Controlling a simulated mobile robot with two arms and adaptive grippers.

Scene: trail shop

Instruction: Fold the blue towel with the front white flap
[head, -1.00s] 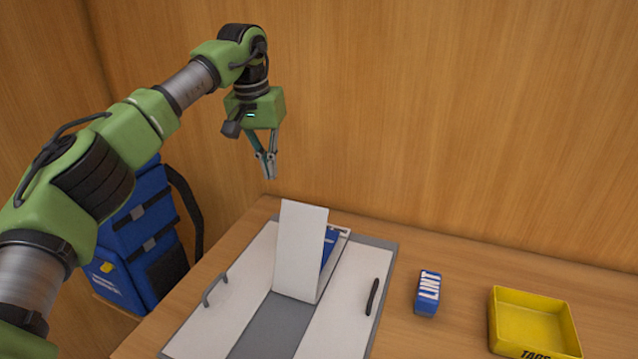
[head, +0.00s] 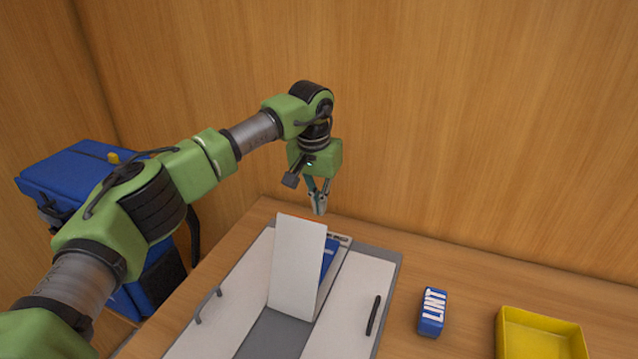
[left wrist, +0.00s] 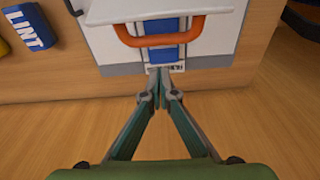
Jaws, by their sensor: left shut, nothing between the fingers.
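The front white flap (head: 297,267) stands raised, nearly upright, on the grey folding board (head: 385,257). The blue towel (head: 329,252) lies behind it, mostly hidden by the flap in the head view. In the left wrist view, the flap (left wrist: 205,8) shows from its far side, with an orange handle (left wrist: 160,40) and blue towel (left wrist: 171,54) beneath. My left gripper (head: 319,210) is shut and empty, above and behind the flap. Its fingertips (left wrist: 159,88) show apart from the handle. My right gripper is not in view.
The white side flaps lie flat, the left with a grey handle (head: 207,305), the right with a black one (head: 373,315). A blue LINT box (head: 432,312) and a yellow tray (head: 540,335) stand right of the board. A blue backpack (head: 70,170) stands left, behind my arm.

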